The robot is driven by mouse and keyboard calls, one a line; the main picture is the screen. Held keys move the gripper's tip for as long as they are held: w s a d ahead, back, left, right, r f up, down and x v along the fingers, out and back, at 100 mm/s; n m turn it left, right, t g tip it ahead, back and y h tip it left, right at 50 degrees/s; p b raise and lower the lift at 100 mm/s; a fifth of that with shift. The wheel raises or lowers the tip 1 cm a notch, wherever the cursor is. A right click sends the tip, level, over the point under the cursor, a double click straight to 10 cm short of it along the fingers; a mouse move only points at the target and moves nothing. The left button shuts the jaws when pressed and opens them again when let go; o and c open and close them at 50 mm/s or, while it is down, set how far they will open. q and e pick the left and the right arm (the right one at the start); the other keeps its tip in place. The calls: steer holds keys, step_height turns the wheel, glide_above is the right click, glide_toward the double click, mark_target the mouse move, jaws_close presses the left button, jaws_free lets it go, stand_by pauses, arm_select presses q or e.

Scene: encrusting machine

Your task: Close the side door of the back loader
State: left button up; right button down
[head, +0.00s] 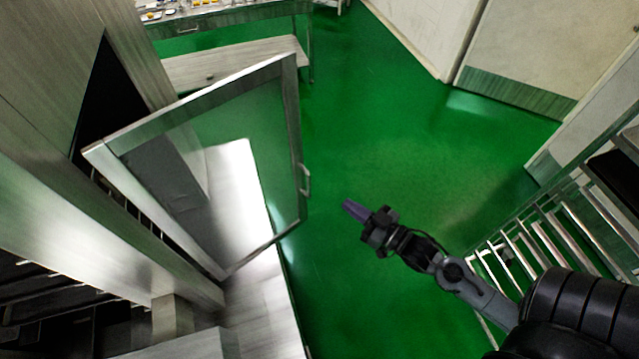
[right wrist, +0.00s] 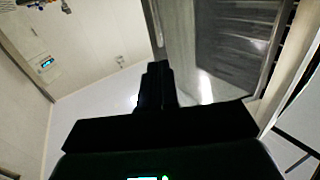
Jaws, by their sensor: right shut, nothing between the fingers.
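The side door (head: 205,165) is a metal-framed glass panel and stands open, swung out from the back loader (head: 70,200) at the left of the head view. Its small handle (head: 305,178) is on the frame's right edge. My right gripper (head: 350,207) is shut and empty, to the right of the handle and apart from it. In the right wrist view my right gripper (right wrist: 157,70) points up the picture, and a glass panel in a metal frame (right wrist: 225,45) shows beyond it to the right. My left gripper is not in view.
A metal table (head: 230,15) with small items stands at the back left. A metal rack with rails (head: 540,240) stands at the right, near my right arm. The green floor (head: 400,130) between door and rack is clear.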

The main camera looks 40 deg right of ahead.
steer(key=w+a+p, duration=0.1)
steer(key=w, duration=1)
steer(key=shift+p, duration=0.35)
steer(key=shift+w+f, duration=0.1)
steer(key=shift+w, duration=0.05)
